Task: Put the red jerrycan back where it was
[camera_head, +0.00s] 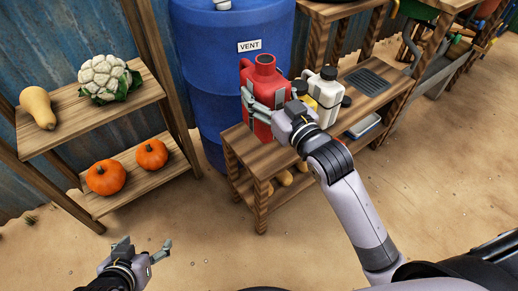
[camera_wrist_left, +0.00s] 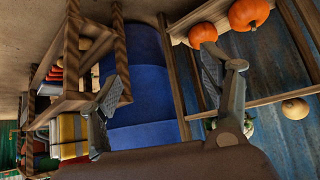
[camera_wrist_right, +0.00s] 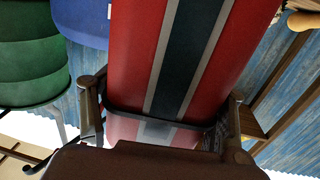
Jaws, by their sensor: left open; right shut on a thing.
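The red jerrycan (camera_head: 264,82) stands upright at the left end of the wooden bench (camera_head: 242,144) in the head view. My right gripper (camera_head: 268,112) is shut on it from the front. In the right wrist view the jerrycan (camera_wrist_right: 220,60), with grey and dark stripes, fills the space between the fingers. Whether its base touches the bench top is hard to tell. My left gripper (camera_head: 145,252) is open and empty, low over the sandy ground at the lower left. It also shows open in the left wrist view (camera_wrist_left: 170,85).
A white jerrycan (camera_head: 326,92) and a yellow item (camera_head: 311,103) stand close right of the red one. A blue barrel (camera_head: 205,60) marked VENT is behind. A shelf (camera_head: 130,108) with pumpkins, a squash and a cauliflower is at left. A dark grate (camera_head: 368,81) lies on the bench.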

